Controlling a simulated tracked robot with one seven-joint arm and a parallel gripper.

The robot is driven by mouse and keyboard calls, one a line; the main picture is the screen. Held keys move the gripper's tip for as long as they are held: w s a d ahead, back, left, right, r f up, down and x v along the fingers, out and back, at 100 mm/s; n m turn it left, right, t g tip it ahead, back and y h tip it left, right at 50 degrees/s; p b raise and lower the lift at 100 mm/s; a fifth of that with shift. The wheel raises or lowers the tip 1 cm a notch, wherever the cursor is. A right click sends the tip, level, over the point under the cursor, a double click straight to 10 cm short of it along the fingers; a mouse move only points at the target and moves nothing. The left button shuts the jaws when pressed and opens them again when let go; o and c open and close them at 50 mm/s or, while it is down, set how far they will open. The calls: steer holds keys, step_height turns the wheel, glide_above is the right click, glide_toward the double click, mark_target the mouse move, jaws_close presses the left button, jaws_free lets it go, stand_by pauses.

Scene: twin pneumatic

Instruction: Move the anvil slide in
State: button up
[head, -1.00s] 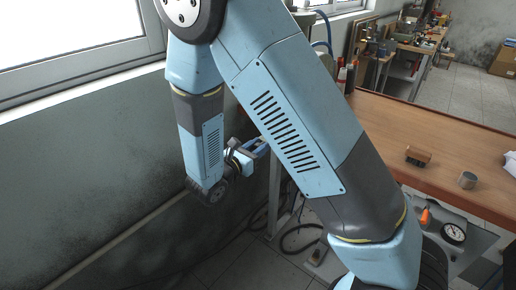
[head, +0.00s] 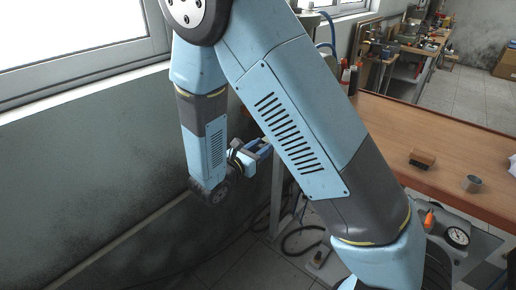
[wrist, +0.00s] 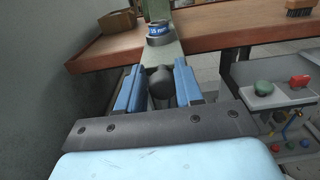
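My gripper (head: 262,148) is low at the left, by the near end of the wooden bench in the head view. In the wrist view its two blue fingers (wrist: 158,88) are apart, so it is open. A dark rounded knob-like part (wrist: 161,82) shows between the fingers. I cannot tell whether they touch it, or whether it belongs to the anvil slide. Beyond it, a grey-green machine body (wrist: 163,58) with a blue label reaches across the bench edge. In the head view my arm hides most of this machine; the anvil slide is not clearly visible.
The wooden bench (head: 460,160) carries a brush (head: 423,158) and a small metal cup (head: 472,183). A cardboard box (wrist: 117,20) stands at the back left in the wrist view. The wall (head: 90,180) is close on the left.

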steer(key=v, duration=1.3)
steer(key=shift+s+a, duration=0.25)
steer(key=shift+a, duration=0.05)
steer(key=d+r+m+g+y, duration=0.1)
steer(key=d+r+m+g, duration=0.35)
steer(key=d, duration=0.25)
steer(key=s+d+r+m+g, duration=0.1)
steer(key=d+r+m+g, duration=0.3)
steer(key=d, duration=0.3)
steer(key=d+r+m+g+y, duration=0.1)
steer(key=d+r+m+g, duration=0.1)
steer(key=d+m+g, duration=0.3)
steer(key=s+d+r+m+t+y, duration=0.5)
steer(key=s+d+r+m+y, duration=0.4)
steer(key=r+m, duration=0.3)
steer(key=shift+s+d+m+t+y, duration=0.35)
steer(key=shift+d+m+y, duration=0.15)
steer(key=shift+d+m, duration=0.45)
steer(key=shift+a+r, duration=0.1)
stand_by(0.8)
